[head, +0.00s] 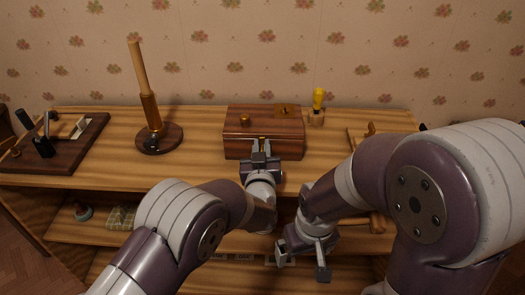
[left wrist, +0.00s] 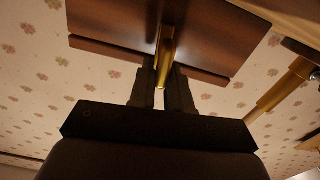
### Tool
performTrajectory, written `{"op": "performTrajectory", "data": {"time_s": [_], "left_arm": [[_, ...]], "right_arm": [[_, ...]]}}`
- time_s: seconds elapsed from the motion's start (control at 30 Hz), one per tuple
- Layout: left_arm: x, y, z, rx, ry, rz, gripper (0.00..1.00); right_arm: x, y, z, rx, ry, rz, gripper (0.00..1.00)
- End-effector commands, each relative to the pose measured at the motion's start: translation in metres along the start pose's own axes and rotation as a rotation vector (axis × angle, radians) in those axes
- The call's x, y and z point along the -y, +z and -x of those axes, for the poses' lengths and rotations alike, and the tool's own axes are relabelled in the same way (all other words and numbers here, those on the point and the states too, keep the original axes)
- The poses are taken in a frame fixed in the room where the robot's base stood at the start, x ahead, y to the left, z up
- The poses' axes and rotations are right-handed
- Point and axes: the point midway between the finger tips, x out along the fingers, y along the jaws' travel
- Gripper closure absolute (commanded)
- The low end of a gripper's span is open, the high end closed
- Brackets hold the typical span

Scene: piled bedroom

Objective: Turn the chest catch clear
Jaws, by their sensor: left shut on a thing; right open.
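The wooden chest (head: 240,140) stands on the shelf top with its lid down, a brass knob (head: 245,119) and a brass plate (head: 285,109) on the lid. My left gripper (head: 260,148) is at the chest's front face and hides the catch in the head view. In the left wrist view the brass catch (left wrist: 166,45) is a narrow bar between the fingers of my left gripper (left wrist: 164,72), which is shut on it. My right gripper (head: 304,268) is open and empty, low in front of the shelves, apart from the chest.
A wooden rod in a brass holder (head: 150,108) stands left of the chest. A dark board with black fittings (head: 75,148) lies farther left. A yellow-handled tool (head: 318,98) stands right of the chest. The lower shelf (head: 175,232) holds small items.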

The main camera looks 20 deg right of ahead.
Motion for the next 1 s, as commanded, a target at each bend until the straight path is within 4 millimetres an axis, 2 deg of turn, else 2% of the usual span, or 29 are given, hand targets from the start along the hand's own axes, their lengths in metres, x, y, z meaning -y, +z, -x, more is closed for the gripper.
{"op": "performTrajectory", "data": {"time_s": [0.57, 1.0], "left_arm": [[0.011, 0.009, 0.0, -0.003, -0.001, 0.521, 1.0], [0.017, 0.015, 0.0, -0.003, 0.002, 0.938, 1.0]], "right_arm": [[0.0, 0.007, -0.062, 0.0, 0.0, 0.0, 0.0], [0.0, 0.014, -0.119, 0.0, 0.0, 0.0, 0.0]]}}
